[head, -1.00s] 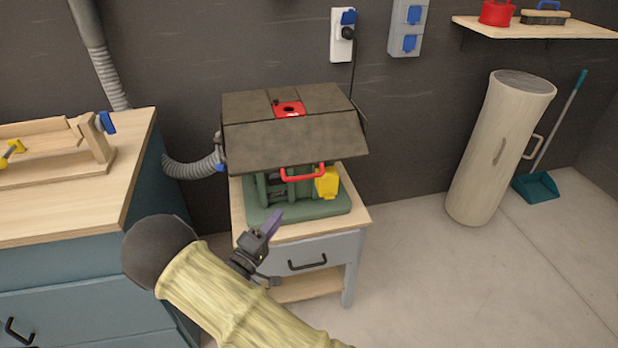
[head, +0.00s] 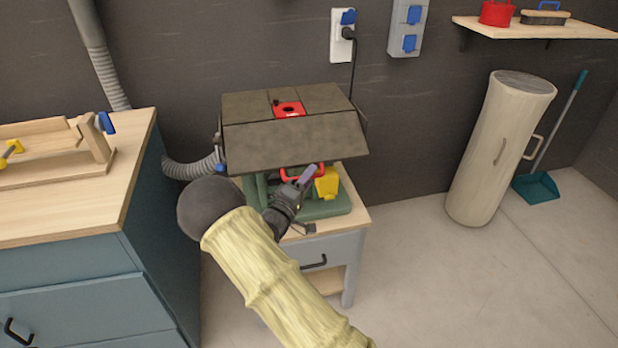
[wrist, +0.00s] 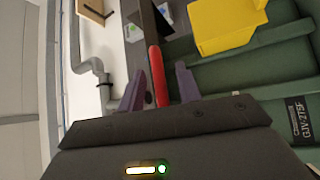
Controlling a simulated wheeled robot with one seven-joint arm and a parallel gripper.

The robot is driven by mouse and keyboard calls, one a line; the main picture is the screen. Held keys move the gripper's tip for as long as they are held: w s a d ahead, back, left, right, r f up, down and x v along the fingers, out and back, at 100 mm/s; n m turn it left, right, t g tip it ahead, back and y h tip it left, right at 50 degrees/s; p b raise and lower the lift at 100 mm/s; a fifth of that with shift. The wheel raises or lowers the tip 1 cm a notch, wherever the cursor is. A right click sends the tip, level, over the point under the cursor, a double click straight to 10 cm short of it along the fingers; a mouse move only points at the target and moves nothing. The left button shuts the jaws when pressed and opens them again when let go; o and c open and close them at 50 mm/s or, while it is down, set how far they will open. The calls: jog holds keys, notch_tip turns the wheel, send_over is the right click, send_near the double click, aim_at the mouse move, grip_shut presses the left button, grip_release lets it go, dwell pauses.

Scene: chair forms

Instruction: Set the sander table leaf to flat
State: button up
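The sander table has a dark brown top (head: 245,104) with a red insert (head: 288,109) on a green base (head: 322,210). Its front leaf (head: 295,142) slopes down toward me, tilted below the top. A red handle (head: 288,176) sits at the leaf's lower edge, partly hidden by my gripper. My gripper (head: 307,175) is at this handle. In the wrist view, the red handle (wrist: 158,72) lies between the two purple fingers of my gripper (wrist: 160,84). The fingers are apart, with gaps on both sides of the handle.
A yellow box-like part (head: 327,184) is on the base, just right of the gripper. The machine stands on a grey cabinet (head: 340,250) with a wooden top. A blue workbench (head: 70,270) stands at left.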

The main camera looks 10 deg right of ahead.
jog(key=shift+w+d, duration=0.15)
jog(key=shift+d, duration=0.05)
jog(key=shift+c, duration=0.2)
grip_shut()
